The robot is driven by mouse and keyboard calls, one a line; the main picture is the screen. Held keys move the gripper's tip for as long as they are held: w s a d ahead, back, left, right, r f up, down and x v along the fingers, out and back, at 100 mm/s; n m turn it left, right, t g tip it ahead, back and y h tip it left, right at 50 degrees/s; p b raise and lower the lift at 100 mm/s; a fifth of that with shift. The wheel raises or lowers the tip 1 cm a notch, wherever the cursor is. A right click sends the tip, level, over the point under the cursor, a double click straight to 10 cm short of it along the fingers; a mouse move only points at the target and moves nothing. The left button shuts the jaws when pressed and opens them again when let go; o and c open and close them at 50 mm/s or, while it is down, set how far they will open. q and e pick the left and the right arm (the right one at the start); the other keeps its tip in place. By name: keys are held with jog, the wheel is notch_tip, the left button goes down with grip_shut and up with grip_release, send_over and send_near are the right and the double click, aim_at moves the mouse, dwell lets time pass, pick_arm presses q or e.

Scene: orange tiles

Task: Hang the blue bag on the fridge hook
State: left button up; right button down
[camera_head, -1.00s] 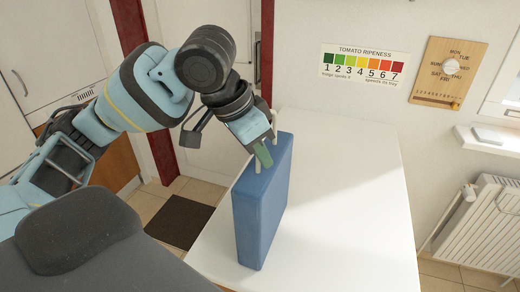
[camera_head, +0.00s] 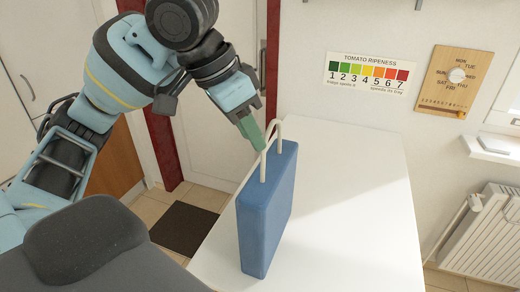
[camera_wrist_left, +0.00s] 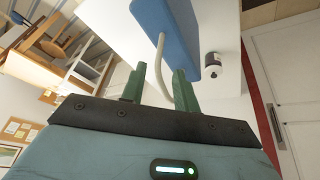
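The blue bag (camera_head: 262,220) stands upright on the white table, a boxy block with a pale looped handle (camera_head: 278,128) on top. My left gripper (camera_head: 254,134) is just left of the handle, its green fingers pointing down toward it. In the left wrist view, the green fingers of my left gripper (camera_wrist_left: 159,70) are spread apart. The handle (camera_wrist_left: 158,62) shows between them there, and the blue bag (camera_wrist_left: 172,28) is beyond. Whether the fingers touch the handle cannot be told. My right gripper is not in view. No hook is clearly visible.
The white table (camera_head: 345,200) has free room right of the bag. A tomato ripeness chart (camera_head: 368,73) and a wooden weekday board (camera_head: 450,80) hang on the wall. A radiator (camera_head: 490,235) is at right. The left wrist view shows a small dark-and-white bottle (camera_wrist_left: 213,66).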

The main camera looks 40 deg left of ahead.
pick_arm(q)
jog(key=v, duration=0.4)
jog(key=shift+s+a+r, duration=0.1)
jog(key=shift+r, duration=0.15)
dwell(0.4)
